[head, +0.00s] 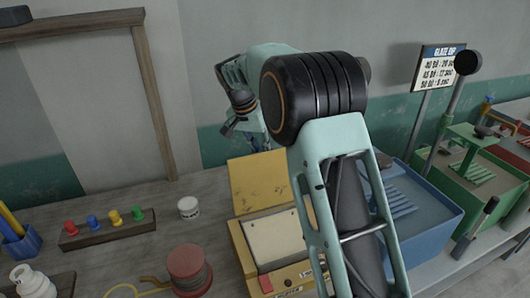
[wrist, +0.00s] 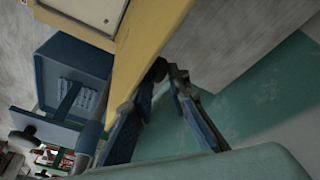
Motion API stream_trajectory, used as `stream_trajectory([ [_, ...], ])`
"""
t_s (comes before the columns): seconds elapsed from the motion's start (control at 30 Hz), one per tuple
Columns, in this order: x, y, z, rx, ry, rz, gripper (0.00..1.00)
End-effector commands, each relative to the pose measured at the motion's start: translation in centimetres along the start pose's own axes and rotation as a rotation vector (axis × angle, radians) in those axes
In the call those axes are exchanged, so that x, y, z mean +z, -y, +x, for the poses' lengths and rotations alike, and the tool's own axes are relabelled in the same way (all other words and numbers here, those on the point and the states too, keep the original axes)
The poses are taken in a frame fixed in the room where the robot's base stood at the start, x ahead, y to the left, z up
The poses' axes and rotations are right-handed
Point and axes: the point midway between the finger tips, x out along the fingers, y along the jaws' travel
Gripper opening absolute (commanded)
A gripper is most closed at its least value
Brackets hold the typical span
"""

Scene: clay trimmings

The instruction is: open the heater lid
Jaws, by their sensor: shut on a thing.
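The heater (head: 243,262) is a yellow box on the bench with a pale cream inner surface on top. Its yellow lid (head: 258,182) stands raised at the back edge, tilted up from the box. In the wrist view the lid (wrist: 150,38) is seen edge-on beside the fingers. My gripper (wrist: 165,76) is at the lid's free edge, shut around a small dark piece there that looks like the lid's knob; the exact contact is hard to see. In the head view my gripper is mostly hidden behind the lid and my arm.
A blue tub (head: 425,215) stands right of the heater, a green one (head: 480,185) beyond it. A red spool (head: 188,268), a white jar (head: 188,207) and a rack of coloured knobs (head: 105,232) are to the left. The wall is close behind.

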Motion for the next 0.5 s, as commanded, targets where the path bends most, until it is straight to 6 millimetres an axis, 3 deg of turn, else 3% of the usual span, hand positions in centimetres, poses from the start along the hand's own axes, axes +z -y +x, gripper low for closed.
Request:
stream_trajectory([
  [0.03,0.76,2.60,1.18,-0.054,-0.003,-0.009,0.00],
  [0.4,0.85,2.59,1.36,-0.052,-0.001,-0.007,0.00],
  [0.43,0.85,2.59,1.37,-0.052,-0.001,-0.007,0.16],
  [0.5,0.85,2.57,1.39,-0.052,0.000,-0.006,0.24],
])
